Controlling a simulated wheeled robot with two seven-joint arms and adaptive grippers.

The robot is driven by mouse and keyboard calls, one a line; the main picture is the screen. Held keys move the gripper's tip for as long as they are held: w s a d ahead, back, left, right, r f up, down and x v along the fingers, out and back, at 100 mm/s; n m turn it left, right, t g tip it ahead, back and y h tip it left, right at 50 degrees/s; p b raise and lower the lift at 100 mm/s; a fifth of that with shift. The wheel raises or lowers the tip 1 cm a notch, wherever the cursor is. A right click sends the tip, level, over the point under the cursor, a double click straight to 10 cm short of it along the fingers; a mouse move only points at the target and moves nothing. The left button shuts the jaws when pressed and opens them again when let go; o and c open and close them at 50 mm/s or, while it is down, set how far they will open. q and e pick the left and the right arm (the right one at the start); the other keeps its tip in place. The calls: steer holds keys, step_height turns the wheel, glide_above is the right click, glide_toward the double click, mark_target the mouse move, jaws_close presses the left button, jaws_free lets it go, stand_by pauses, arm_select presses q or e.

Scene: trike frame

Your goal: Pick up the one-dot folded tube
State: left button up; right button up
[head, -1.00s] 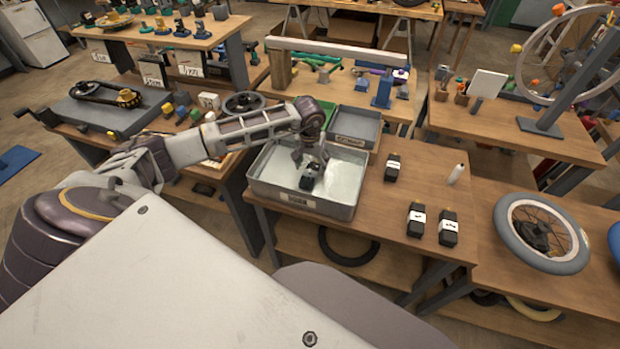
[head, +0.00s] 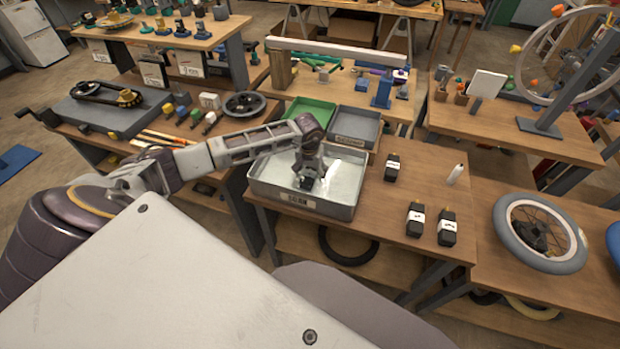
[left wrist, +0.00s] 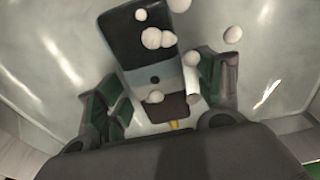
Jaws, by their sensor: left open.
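The one-dot folded tube (left wrist: 150,50) is a black block with a pale grey band bearing a single dark dot. It lies in the metal tray (head: 300,205), which has a label on its front. My left gripper (left wrist: 160,98) is open, with one finger on each side of the tube's banded end; I cannot tell whether they touch it. In the head view my left gripper (head: 307,181) points down inside the tray and mostly hides the tube. Several pale round blobs partly cover the tube in the left wrist view. My right gripper is not in view.
Black blocks with white labels stand right of the tray (head: 392,167), (head: 415,218), (head: 447,226), with a white bottle (head: 455,174). A green tray (head: 308,113) and a grey tray (head: 354,127) stand behind. A wheel (head: 541,233) lies at the right.

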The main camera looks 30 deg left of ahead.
mark_target(311, 172)
arm_select(q)
steer(key=c, duration=1.3)
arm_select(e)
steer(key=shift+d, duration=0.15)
arm_select(q)
steer(key=shift+r, duration=0.15)
steer(key=shift+r+b, duration=0.3)
steer(key=shift+r, duration=4.6)
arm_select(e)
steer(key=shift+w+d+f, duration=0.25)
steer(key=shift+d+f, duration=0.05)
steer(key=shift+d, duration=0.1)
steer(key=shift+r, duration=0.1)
